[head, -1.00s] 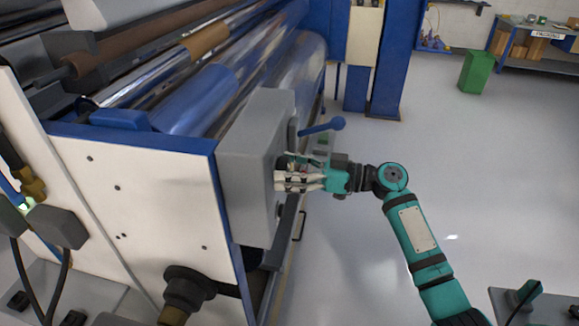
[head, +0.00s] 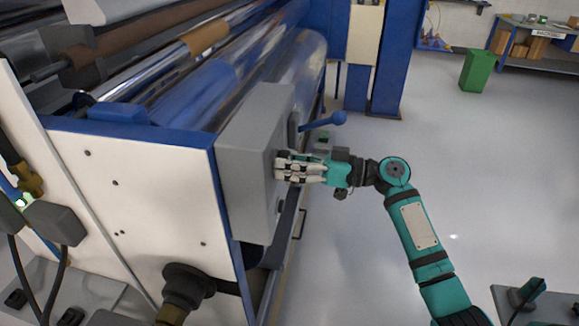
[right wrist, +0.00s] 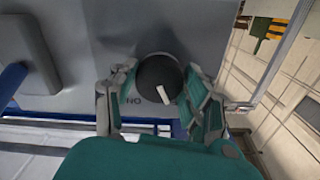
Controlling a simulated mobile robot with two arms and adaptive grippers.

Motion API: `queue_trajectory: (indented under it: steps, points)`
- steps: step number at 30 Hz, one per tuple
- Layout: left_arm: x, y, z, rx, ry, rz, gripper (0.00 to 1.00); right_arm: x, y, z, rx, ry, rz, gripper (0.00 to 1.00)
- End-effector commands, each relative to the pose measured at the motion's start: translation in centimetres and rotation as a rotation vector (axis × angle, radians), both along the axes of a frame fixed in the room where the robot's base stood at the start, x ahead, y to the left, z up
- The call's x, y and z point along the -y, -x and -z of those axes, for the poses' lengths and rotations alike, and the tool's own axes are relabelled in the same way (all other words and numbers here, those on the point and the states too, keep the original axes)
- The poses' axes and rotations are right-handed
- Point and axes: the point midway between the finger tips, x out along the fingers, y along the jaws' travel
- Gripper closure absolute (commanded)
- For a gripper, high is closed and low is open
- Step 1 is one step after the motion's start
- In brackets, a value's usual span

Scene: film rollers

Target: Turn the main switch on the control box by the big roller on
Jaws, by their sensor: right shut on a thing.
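The grey control box (head: 255,165) is fixed to the end of the big roller machine. My right gripper (head: 280,167) is at the box's right face, its fingers together. In the right wrist view the main switch is a round dark knob (right wrist: 159,77) with a white pointer mark. The fingers of my right gripper (right wrist: 158,92) are on both sides of this knob and shut on it. The pointer aims down and slightly right in that view. An upside-down "ON" label (right wrist: 134,102) is beside the knob, to the lower left. My left gripper is out of view.
A blue lever (head: 325,123) sticks out of the box just above my right gripper, close to the hand. The big roller (head: 300,70) lies behind the box. Open grey floor (head: 470,160) is to the right. A green bin (head: 476,70) stands far off.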

Motion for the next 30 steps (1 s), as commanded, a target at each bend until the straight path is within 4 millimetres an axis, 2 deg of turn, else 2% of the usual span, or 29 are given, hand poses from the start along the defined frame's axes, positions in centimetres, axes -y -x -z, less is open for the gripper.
queue_trajectory:
  steps: [3,12,30]
  points:
    - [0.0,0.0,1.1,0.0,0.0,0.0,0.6,0.0,0.0,0.3,-0.095,-0.027,0.0,0.84]
    - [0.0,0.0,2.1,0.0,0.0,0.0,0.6,0.0,0.0,0.1,-0.372,-0.102,0.001,0.84]
    - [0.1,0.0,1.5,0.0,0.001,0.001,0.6,0.0,0.1,-0.2,-0.868,-0.235,0.001,0.84]
